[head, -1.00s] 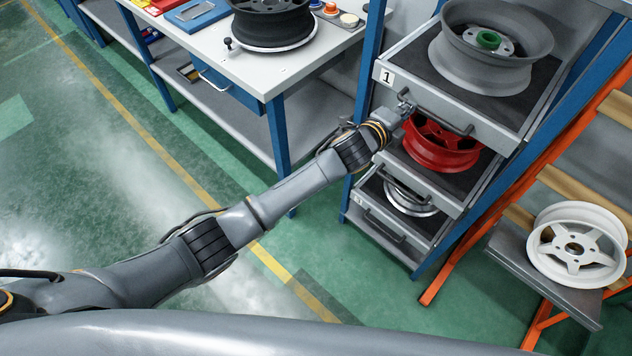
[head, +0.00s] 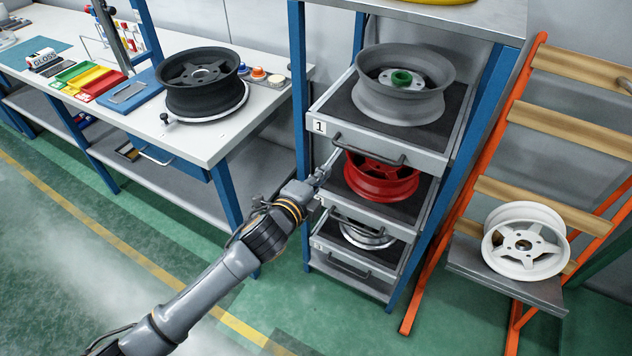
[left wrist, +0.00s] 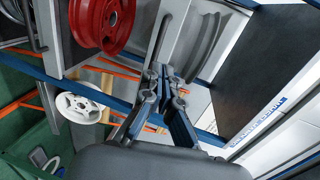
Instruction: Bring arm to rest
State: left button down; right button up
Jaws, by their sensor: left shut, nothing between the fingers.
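My left arm reaches in from the bottom left in the head view. Its gripper (head: 322,174) is shut and empty, just at the left front of the drawer rack, below the top drawer's handle (head: 368,150). Whether it touches the rack I cannot tell. In the left wrist view the fingers (left wrist: 168,78) are close together with nothing held. The top drawer (head: 330,128), marked 1, is pulled out and carries a grey wheel (head: 400,100) with a green ring (head: 401,78) at its hub. A red wheel (head: 382,185) sits in the drawer below. My right gripper is out of view.
A silver wheel (head: 368,236) lies in the lowest drawer. A workbench (head: 200,140) with a black wheel (head: 200,85) stands left. An orange rack (head: 425,250) with a white wheel (head: 525,243) stands right. The green floor in front is open.

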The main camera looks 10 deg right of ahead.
pick_arm(q)
jog(key=s+a+f+n+g+y, duration=0.15)
jog(key=s+a+f+n, duration=0.35)
jog(key=f, duration=0.7)
jog(key=s+a+f+n+g+y, duration=0.1)
jog(key=s+a+f+n+y, duration=0.15)
jog(key=a+f, duration=0.7)
jog(key=s+a+f+n+g+y, duration=0.25)
jog(key=a+f+n, duration=0.2)
jog(key=f, duration=0.85)
jog(key=s+a+f+n+g+y, duration=0.1)
jog(key=s+a+f+n+g, duration=0.2)
jog(key=s+f, duration=0.55)
jog(key=s+a+f+n+y, duration=0.1)
jog(key=s+a+f+n, duration=0.35)
jog(key=s, duration=0.65)
jog(key=s+a+f+n+g, duration=0.1)
jog(key=s+a+f, duration=0.1)
jog(key=s, duration=0.8)
jog(key=s+a+f+n+g, duration=0.2)
jog(key=s+f, duration=0.3)
jog(key=s, duration=0.6)
jog(key=shift+s+a+f+g+y+b, duration=0.2)
jog(key=shift+a+f+g+y+b, duration=0.15)
jog(key=shift+a, duration=0.1)
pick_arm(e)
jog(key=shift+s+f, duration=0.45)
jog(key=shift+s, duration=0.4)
